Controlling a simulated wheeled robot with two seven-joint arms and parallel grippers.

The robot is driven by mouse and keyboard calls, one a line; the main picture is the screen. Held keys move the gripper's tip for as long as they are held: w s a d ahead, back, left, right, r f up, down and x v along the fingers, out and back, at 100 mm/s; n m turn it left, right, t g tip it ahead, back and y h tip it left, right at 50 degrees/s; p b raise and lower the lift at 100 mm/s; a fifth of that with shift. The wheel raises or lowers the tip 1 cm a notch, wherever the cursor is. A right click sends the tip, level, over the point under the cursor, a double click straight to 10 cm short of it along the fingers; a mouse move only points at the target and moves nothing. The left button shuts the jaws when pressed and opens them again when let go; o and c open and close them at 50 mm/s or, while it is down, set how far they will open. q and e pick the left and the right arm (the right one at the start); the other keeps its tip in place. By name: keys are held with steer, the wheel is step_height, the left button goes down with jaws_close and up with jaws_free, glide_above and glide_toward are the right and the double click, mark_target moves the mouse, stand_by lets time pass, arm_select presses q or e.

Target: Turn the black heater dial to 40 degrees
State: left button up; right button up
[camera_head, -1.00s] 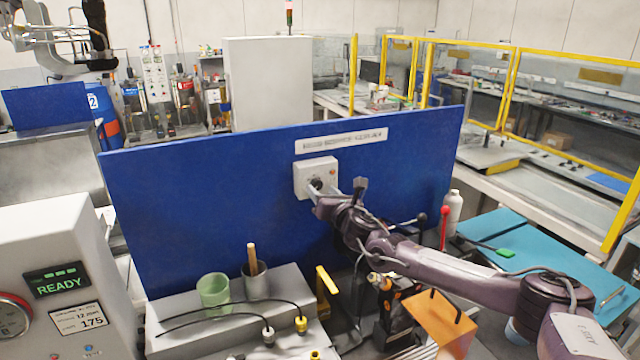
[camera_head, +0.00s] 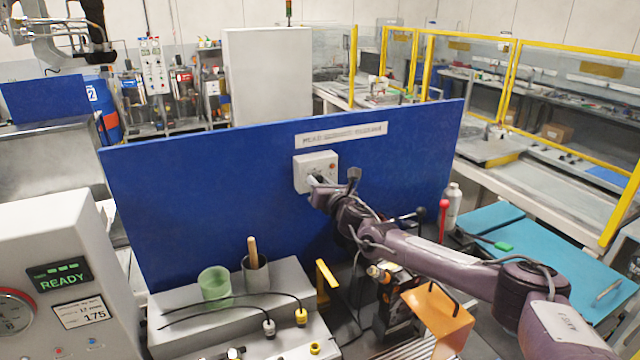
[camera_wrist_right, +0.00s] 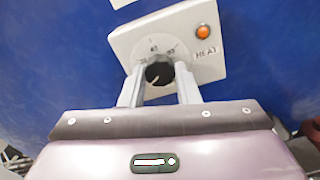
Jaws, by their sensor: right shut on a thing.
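The black heater dial (camera_wrist_right: 158,73) sits on a white box (camera_wrist_right: 128,38) on the blue panel, with numbers around it too blurred to read surely. A pale pointer mark on the dial seems to point down and slightly left in the right wrist view. An orange lamp (camera_wrist_right: 203,32) and the word HEAT are beside it. My right gripper (camera_wrist_right: 160,84) is shut on the dial, one finger on each side. In the head view my right gripper (camera_head: 314,181) reaches the white box (camera_head: 303,174) and hides the dial. My left gripper is not in view.
The blue panel (camera_head: 200,210) stands upright behind a grey block (camera_head: 190,325) with a green cup (camera_head: 214,283), a grey cup (camera_head: 256,274) and cables. A yellow handle (camera_head: 326,275) and an orange bracket (camera_head: 440,310) lie below my right arm. A white bottle (camera_head: 452,205) stands right.

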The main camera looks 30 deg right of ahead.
steer(key=shift+m+b, duration=5.05)
steer(key=shift+m, duration=6.85)
steer(key=o, duration=1)
steer(key=shift+s, duration=0.1)
